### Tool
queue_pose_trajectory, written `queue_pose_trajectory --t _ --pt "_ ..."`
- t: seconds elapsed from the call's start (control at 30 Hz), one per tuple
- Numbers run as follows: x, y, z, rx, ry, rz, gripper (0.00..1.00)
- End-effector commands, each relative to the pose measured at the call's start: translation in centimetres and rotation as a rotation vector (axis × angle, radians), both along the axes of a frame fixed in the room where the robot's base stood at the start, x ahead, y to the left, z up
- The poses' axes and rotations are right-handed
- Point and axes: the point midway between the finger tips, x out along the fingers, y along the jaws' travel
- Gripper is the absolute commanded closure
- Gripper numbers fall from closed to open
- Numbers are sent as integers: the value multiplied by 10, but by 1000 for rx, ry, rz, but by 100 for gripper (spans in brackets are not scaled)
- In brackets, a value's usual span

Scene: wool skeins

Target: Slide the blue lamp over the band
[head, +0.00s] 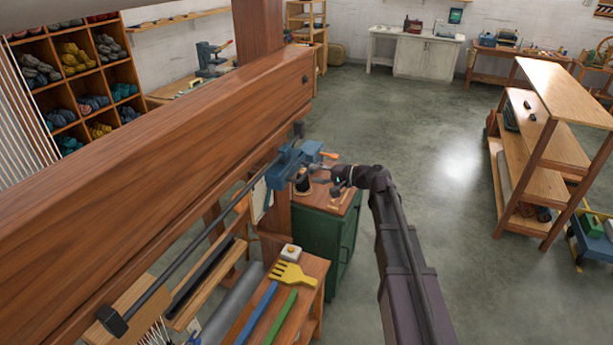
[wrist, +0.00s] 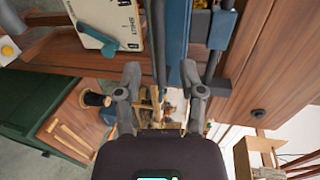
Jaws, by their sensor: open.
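The blue lamp (head: 287,165) is a blue block on a dark rod (head: 212,222) that runs along the wooden beam. An orange part (head: 329,155) sticks out on its right side. My gripper (head: 337,180) is just right of the lamp. In the wrist view my gripper (wrist: 163,92) is open with its fingers apart. Blue parts of the lamp (wrist: 201,38) show beyond the right finger, and a dark bar shows between the fingers. I cannot tell whether a finger touches the lamp. I cannot make out the band for certain.
The large wooden beam (head: 150,165) fills the left of the head view. A green cabinet (head: 325,240) with a wooden top stands below my gripper. A bench with a yellow comb (head: 291,274) is in front of it. The floor to the right is open, up to a wooden shelf (head: 545,160).

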Motion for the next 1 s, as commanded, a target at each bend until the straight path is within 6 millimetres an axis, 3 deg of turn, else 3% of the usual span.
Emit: queue_pose_trajectory --t 0.3,0.73,0.9,1.0 --pt "11 31 -7 0 0 0 49" --pt "12 35 -8 0 0 0 49" --pt "12 35 -8 0 0 0 100" --pt "12 35 -8 0 0 0 100"
